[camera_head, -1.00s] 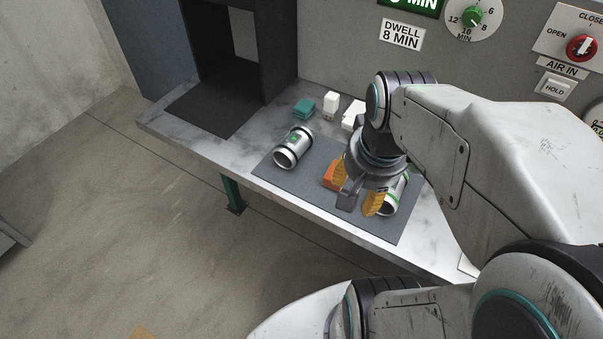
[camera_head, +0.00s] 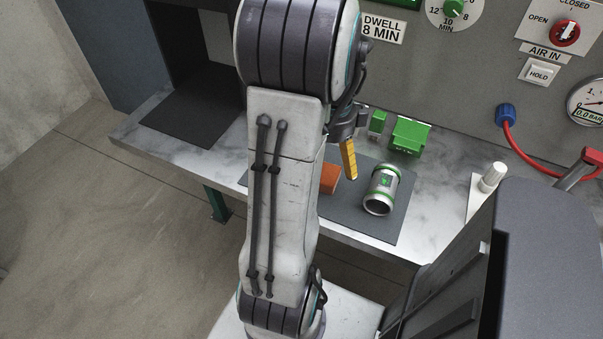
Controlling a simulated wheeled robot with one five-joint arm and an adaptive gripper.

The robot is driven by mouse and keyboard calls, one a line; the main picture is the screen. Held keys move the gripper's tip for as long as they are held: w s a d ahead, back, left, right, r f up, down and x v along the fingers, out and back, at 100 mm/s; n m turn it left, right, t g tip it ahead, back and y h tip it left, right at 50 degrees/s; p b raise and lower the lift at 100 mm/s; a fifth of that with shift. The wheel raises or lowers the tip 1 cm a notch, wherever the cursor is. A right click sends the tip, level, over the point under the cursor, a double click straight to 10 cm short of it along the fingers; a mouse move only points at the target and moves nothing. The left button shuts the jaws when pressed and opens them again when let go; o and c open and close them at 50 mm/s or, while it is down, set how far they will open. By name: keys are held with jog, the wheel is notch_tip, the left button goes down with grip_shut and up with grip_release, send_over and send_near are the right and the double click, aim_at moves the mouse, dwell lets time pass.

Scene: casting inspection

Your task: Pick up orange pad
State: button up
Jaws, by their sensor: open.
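The orange pad (camera_head: 329,178) lies on the dark grey mat (camera_head: 345,213) on the bench. Its left part is hidden behind my arm. My gripper (camera_head: 348,160) is above the mat, close to the pad in the picture. One yellow-tipped finger shows, just right of the pad; the other finger is hidden behind my arm. The gripper is open, and the pad appears to rest on the mat apart from it. A metal cylinder with green bands (camera_head: 381,190) lies on the mat to the right of the pad.
Green blocks (camera_head: 409,135) stand behind the mat near the panel. A white knob (camera_head: 492,177) on a plate and a red hose (camera_head: 522,152) are at the right. A dark open chamber (camera_head: 198,110) is at the left. My arm covers the left part of the mat.

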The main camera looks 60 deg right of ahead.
jog(key=shift+f, duration=0.65)
jog(key=shift+s+d+f, duration=0.15)
jog(key=shift+f, duration=1.45)
jog(key=shift+s+d+f, duration=0.1)
jog(key=shift+d+f, duration=0.05)
jog(key=shift+f, duration=1.4)
jog(key=c, duration=1.4)
